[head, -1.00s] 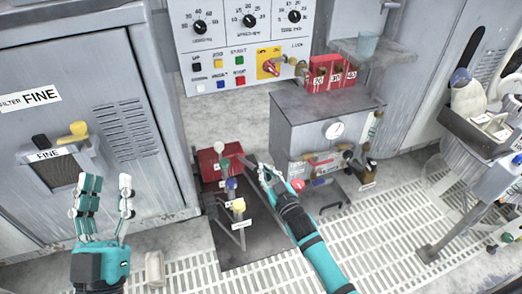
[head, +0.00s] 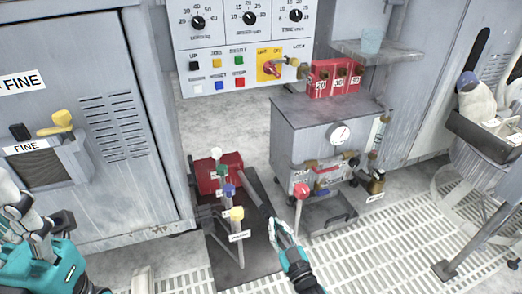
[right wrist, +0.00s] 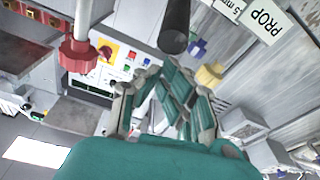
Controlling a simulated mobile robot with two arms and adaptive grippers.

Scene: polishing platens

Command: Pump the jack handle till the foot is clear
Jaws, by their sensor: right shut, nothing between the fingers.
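The red jack (head: 204,178) stands low on a dark floor plate (head: 222,262), between the cabinet and the grey unit. Its dark handle (head: 254,198) slopes down to the right from the jack. My right gripper (head: 275,226) is near the handle's free end. In the right wrist view, my shut, empty fingers (right wrist: 165,98) lie just below the round end of a dark bar (right wrist: 174,28), which looks like the handle; contact is not clear. My left gripper (head: 14,205) is partly cut off at the left edge, and its opening is unclear. The jack's foot cannot be made out.
White, green, blue and yellow-topped posts (head: 237,214) stand beside the handle. A red-knobbed lever (head: 301,190) rises to the right, also in the right wrist view (right wrist: 78,54). The grey unit (head: 322,125) stands behind it. Grating (head: 385,245) is clear at lower right.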

